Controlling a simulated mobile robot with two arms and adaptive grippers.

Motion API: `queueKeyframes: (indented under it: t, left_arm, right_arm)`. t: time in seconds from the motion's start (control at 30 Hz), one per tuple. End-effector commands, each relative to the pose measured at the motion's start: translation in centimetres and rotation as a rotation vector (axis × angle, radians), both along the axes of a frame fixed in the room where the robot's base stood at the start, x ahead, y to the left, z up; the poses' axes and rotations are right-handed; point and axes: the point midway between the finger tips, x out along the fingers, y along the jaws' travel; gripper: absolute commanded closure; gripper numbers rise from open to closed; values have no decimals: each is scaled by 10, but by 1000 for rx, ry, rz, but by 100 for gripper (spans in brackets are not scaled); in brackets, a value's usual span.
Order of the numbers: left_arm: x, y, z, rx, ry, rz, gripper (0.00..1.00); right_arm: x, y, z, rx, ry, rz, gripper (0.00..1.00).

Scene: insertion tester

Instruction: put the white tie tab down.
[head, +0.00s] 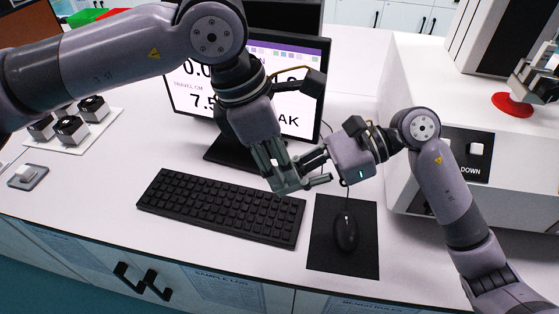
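My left gripper (286,178) points down over the desk, above the back edge of the keyboard. Its fingers overlap those of my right gripper, so I cannot tell whether they are shut. My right gripper (308,170) comes in from the right with its two fingers spread apart, their tips close to the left gripper. I cannot make out the white tie tab; it may be hidden among the fingers.
A black keyboard (220,207) and a mouse (346,232) on a dark mat (329,258) lie below the grippers. A monitor (190,96) stands behind. Black-topped parts (71,130) sit at left, near a grey pad (38,181). A white machine (420,90) stands at right.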

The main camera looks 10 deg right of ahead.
Motion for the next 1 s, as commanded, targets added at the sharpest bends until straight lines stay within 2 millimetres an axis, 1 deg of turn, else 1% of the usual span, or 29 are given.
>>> queueKeyframes:
  t: [0.17, 0.3, 0.5, 0.7, 0.83, 1.0]
  left_arm:
    - [1, 9, 28, -3, -6, 2, 63]
    - [0, 17, 55, -2, -4, 3, 63]
    - [0, 27, 87, -1, -4, 3, 63]
    - [-1, 32, 104, -1, -4, 2, 63]
    - [-1, 33, 107, -1, -2, 2, 63]
    - [-1, 34, 107, 0, -2, 2, 63]
  right_arm:
    - [-1, 0, 0, 0, 0, 2, 100]
    - [-1, 0, 0, 1, 0, 3, 100]
    - [-1, 0, 0, 1, -1, 4, 100]
    - [-1, 0, 0, 1, -1, 4, 100]
    - [-3, -3, 4, -2, -1, -19, 100]
    - [-10, -17, 20, -5, -4, -119, 100]
